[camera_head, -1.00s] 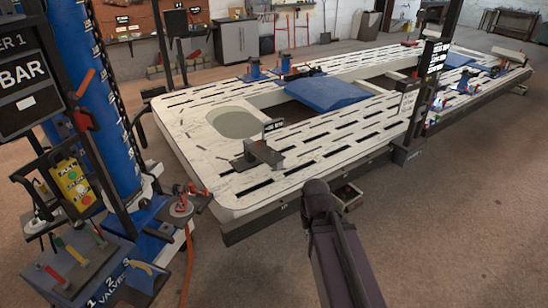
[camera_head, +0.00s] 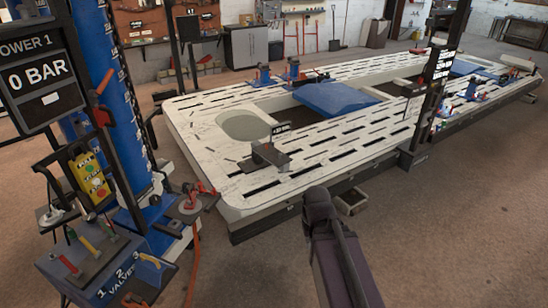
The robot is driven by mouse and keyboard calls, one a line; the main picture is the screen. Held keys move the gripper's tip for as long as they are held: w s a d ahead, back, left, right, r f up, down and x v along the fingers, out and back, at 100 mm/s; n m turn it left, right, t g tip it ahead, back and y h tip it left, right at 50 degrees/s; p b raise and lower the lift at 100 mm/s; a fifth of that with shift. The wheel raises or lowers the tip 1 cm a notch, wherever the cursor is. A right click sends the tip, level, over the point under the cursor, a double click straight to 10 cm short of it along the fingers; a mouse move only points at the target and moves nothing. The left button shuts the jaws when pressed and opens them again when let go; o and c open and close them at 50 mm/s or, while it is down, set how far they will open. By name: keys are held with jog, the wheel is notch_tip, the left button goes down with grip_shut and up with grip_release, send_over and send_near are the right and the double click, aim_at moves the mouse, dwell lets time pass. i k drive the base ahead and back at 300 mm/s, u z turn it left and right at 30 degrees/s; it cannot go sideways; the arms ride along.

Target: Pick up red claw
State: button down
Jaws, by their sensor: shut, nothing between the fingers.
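A small red claw-like piece (camera_head: 199,190) sits on a round grey plate at the foot of the blue tower (camera_head: 104,110), just left of the bench's near left corner. I take it for the red claw; it is small, and its exact shape is hard to tell. My dark arm (camera_head: 330,245) rises from the bottom edge, right of centre, well to the right of the red piece. No fingers show in this view, so my gripper itself is out of sight.
The white slotted frame bench (camera_head: 205,170) fills the middle. A valve box (camera_head: 95,265) with coloured levers, a yellow button box (camera_head: 90,180) and an orange hose (camera_head: 193,265) stand at the left. Open brown floor (camera_head: 450,240) lies at the right.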

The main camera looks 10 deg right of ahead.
aim_at(192, 187)
jog(key=u, duration=0.1)
jog(key=i, duration=0.95)
jog(key=z, duration=0.1)
